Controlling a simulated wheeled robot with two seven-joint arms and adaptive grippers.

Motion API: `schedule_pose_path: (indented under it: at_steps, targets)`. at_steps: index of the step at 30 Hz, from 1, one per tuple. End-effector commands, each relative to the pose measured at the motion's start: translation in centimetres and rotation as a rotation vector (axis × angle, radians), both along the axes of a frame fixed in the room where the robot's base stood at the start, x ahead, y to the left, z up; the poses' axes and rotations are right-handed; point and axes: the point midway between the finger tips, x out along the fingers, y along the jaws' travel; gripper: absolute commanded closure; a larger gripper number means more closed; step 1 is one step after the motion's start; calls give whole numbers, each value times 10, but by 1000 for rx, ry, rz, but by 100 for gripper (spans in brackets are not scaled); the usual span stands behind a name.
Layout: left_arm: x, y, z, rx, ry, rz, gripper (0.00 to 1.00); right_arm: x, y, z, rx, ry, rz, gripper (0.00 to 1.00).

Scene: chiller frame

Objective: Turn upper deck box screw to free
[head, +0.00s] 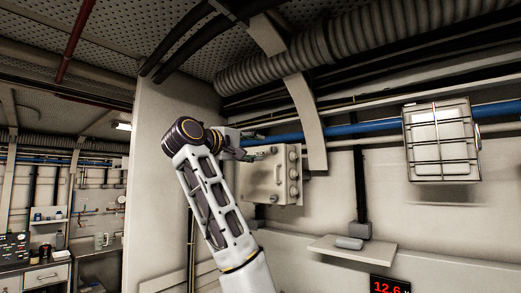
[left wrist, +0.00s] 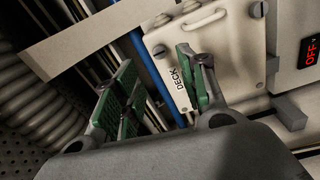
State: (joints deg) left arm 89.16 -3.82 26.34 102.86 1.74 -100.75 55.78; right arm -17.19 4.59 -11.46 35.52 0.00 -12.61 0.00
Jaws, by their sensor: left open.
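The deck box (head: 268,180) is a pale box on the wall in the head view, with several round fittings along its right side. My left gripper (head: 257,154) is at its upper front edge. In the left wrist view the box (left wrist: 232,55) bears the word DECK, and slotted screws show at its corners, one at left (left wrist: 160,51) and one at right (left wrist: 258,10). My left gripper (left wrist: 155,62) is open, its green-padded fingers apart, with the left screw seen between their tips. Whether they touch it, I cannot tell. My right gripper is out of view.
A blue pipe (head: 380,123) runs along the wall behind the box. A small shelf (head: 352,251) sits below right of the box. A display reading OFF (left wrist: 311,50) is beside the box.

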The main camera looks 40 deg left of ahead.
Motion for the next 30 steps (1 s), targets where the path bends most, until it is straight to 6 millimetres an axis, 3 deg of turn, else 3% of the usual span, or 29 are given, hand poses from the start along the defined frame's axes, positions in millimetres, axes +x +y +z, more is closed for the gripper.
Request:
schedule_pose_path:
  at_steps: [9,30]
  targets:
    - [-30,2,-1,0,0,0,58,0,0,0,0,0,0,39]
    - [-32,2,-2,1,1,-1,58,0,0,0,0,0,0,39]
